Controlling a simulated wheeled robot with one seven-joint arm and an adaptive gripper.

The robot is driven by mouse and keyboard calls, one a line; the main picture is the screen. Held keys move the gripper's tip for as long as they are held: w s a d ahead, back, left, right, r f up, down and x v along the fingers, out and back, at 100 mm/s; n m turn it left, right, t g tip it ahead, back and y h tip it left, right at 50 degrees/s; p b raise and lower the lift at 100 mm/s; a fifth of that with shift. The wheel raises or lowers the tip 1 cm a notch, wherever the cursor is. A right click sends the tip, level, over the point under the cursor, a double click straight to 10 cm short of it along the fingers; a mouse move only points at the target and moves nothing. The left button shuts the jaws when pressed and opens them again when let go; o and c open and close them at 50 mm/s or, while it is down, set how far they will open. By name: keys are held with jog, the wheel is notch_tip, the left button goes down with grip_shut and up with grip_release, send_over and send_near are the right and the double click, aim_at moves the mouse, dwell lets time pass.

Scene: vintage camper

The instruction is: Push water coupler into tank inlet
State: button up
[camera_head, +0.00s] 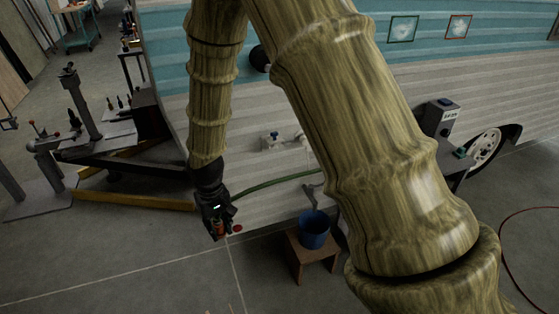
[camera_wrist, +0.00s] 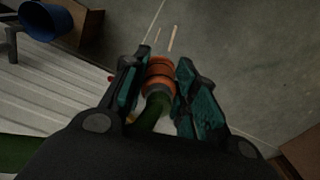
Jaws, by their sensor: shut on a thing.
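My gripper (camera_head: 217,222) is low beside the white lower side of the camper. It also shows in the wrist view (camera_wrist: 159,66), with its two teal-padded fingers shut around the orange water coupler (camera_wrist: 159,76). The coupler's orange body shows small between the fingers in the head view (camera_head: 219,230). A green hose (camera_wrist: 150,115) runs back from the coupler; in the head view the hose (camera_head: 270,184) curves right along the camper side. I cannot tell the tank inlet for sure. A pale fitting with a blue top (camera_head: 269,140) sits on the camper wall, above and right of my gripper.
A blue bucket (camera_head: 314,229) stands on a wooden stool (camera_head: 294,254) right of my gripper. A small red disc (camera_head: 238,228) is close to the gripper. A yellow beam (camera_head: 140,201) and the dark hitch frame lie left. Grey floor in front is mostly clear.

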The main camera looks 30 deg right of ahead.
jog(key=shift+w+a+f, duration=0.15)
jog(key=shift+w+f, duration=0.1)
jog(key=shift+w, duration=0.2)
jog(key=w+d+f+m+t+y+b, duration=0.1)
jog(key=w+d+m+t+y+b, duration=0.55)
jog(key=w+d+m+b, duration=0.65)
jog(key=w+d+m+t+h+b, duration=0.2)
jog(key=d+m+t+h+b, duration=0.3)
jog(key=d, duration=1.4)
jog(key=t+h+b, duration=0.4)
jog(key=t+h, duration=0.1)
jog(key=t, duration=0.1)
jog(key=shift+r, duration=0.2)
jog(key=shift+h, duration=0.25)
jog(key=shift+b+x, duration=0.75)
jog(key=shift+x, duration=2.1)
